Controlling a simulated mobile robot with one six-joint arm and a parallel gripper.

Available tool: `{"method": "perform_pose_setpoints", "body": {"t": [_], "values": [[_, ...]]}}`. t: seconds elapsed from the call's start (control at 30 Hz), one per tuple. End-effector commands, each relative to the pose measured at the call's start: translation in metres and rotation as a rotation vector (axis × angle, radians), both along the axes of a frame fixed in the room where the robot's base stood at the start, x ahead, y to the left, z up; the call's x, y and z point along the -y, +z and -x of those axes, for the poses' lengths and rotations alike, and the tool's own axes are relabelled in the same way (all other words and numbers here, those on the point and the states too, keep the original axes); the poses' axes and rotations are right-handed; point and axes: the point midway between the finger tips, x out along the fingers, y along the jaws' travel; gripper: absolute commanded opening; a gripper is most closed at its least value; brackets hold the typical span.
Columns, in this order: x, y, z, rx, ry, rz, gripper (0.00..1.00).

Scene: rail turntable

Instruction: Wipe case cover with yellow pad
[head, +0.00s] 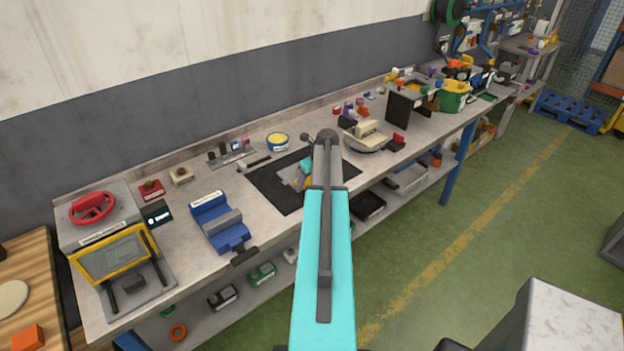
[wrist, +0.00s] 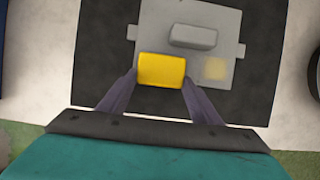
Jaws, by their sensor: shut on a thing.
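In the wrist view my gripper (wrist: 161,84) is shut on the yellow pad (wrist: 161,70), with one finger on each side of it. The pad is over the near left part of the grey case cover (wrist: 190,19); I cannot tell whether it touches. The cover has a raised grey block (wrist: 193,36) in the middle. A blurred yellowish smudge (wrist: 215,69) marks the cover to the right of the pad. The cover lies on a black mat (wrist: 97,45). In the head view my arm hides much of the cover (head: 288,175) and the mat (head: 266,187).
Left of the mat stands a blue vise-like fixture (head: 219,220). Behind the mat is a yellow-and-blue tin (head: 277,141). A cream device on a round grey base (head: 367,138) stands to the right. A yellow-framed machine (head: 113,254) stands at the left end of the bench.

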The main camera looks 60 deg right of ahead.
Motion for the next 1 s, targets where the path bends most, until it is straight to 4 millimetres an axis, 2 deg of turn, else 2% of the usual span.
{"method": "perform_pose_setpoints", "body": {"t": [0.43, 1.0], "values": [[-0.019, -0.002, -0.006, -0.001, -0.001, -0.002, 0.4], [-0.015, -0.002, -0.005, -0.002, -0.001, -0.002, 0.4]]}}
